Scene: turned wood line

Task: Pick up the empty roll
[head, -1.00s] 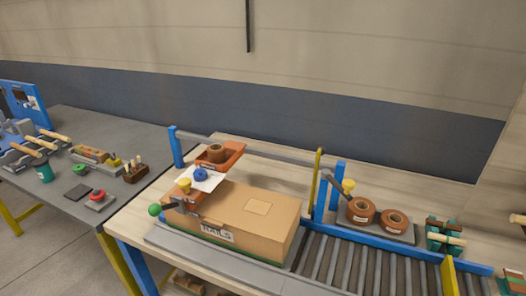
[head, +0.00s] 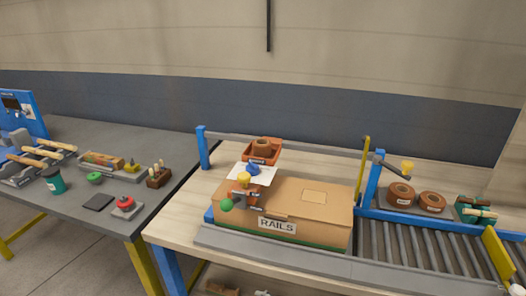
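A brown roll (head: 263,144) sits in a small orange-red tray (head: 262,157) on the wooden bench behind the carton. Two more brown rolls, a left one (head: 401,190) and a right one (head: 432,199), lie on a grey plate at the right, beyond the roller conveyor. I cannot tell from here which roll is empty. Neither of my grippers is in view.
A closed carton marked RAILS (head: 325,219) stands at the bench front. A tool with a green knob (head: 227,205) and yellow knob (head: 244,178) is at its left end. A roller conveyor (head: 400,247) runs right. A grey table (head: 115,177) with tools stands left.

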